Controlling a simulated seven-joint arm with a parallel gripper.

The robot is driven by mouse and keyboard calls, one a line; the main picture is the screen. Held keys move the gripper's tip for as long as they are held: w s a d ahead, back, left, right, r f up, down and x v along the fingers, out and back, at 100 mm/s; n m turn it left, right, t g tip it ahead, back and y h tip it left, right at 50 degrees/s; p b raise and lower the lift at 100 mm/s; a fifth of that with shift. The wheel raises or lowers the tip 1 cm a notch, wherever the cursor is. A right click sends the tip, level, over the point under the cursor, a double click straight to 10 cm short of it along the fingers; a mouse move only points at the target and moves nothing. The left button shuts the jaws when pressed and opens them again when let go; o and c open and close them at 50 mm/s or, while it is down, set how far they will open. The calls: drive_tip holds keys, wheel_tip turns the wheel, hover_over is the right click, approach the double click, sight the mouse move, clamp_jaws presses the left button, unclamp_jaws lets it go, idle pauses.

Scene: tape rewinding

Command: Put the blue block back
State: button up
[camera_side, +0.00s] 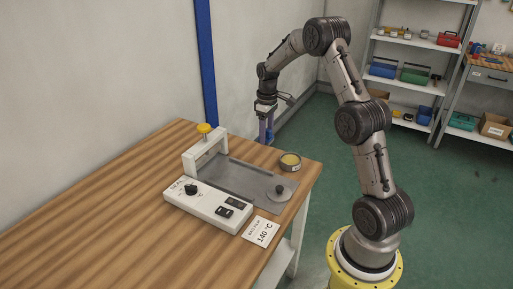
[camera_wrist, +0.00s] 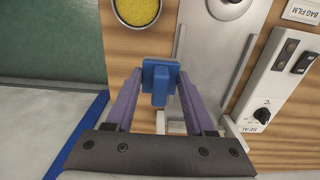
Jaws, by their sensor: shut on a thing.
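The blue block (camera_wrist: 160,74) shows between the purple fingers of my gripper (camera_wrist: 157,90) in the wrist view. It looks like a flat plate with a stub. My gripper is shut on it. The block seems to be held up, clear of the sealer. How far it is above the table is hard to tell.
A round tin with yellow contents (camera_side: 290,161) stands beside the plate. The wooden table's (camera_side: 90,220) left part is clear.

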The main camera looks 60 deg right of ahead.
hover_over(257, 154)
wheel_tip(257, 154, down, 7)
drive_tip(key=shift+w+f, duration=0.15)
drive_tip(key=shift+f, duration=1.45)
drive_tip(key=shift+f, duration=0.15)
drive_tip(key=o, duration=1.3)
